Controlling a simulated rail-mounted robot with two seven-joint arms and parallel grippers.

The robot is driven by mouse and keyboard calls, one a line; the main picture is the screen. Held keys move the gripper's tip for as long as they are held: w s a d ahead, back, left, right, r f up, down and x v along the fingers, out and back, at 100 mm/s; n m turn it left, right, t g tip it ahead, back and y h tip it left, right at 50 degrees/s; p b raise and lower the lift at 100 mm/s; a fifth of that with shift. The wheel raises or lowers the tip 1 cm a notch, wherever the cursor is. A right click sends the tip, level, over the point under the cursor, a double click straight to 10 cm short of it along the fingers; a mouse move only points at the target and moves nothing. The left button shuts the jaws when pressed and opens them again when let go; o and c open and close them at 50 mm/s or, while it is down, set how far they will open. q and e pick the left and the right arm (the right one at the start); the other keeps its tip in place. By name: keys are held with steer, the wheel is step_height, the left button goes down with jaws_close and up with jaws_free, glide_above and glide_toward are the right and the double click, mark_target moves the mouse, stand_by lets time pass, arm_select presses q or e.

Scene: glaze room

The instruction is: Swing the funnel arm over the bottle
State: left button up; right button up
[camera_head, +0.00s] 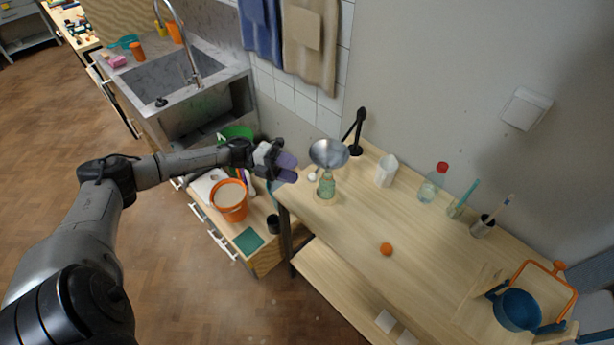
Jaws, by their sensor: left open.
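A grey metal funnel (329,153) is held up near the left end of the wooden table by a black stand (356,135) close to the wall. A small pale green glass bottle (327,188) stands upright on the table. In the picture the funnel shows directly above the bottle's top; I cannot tell whether it is exactly centred on it. A small white knob (313,177) shows just left of the bottle. My left gripper (291,168), with purple fingers, is open and empty, left of the funnel and apart from it. My right gripper is not in view.
A white cup (387,171), a red-capped bottle (433,182) and a brush holder (483,226) stand along the wall. An orange ball (386,249) lies mid-table. A blue pot (516,310) is at the right. An orange bucket (229,199) stands below my left forearm.

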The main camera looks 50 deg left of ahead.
arm_select(q)
steer(key=shift+v, duration=2.95)
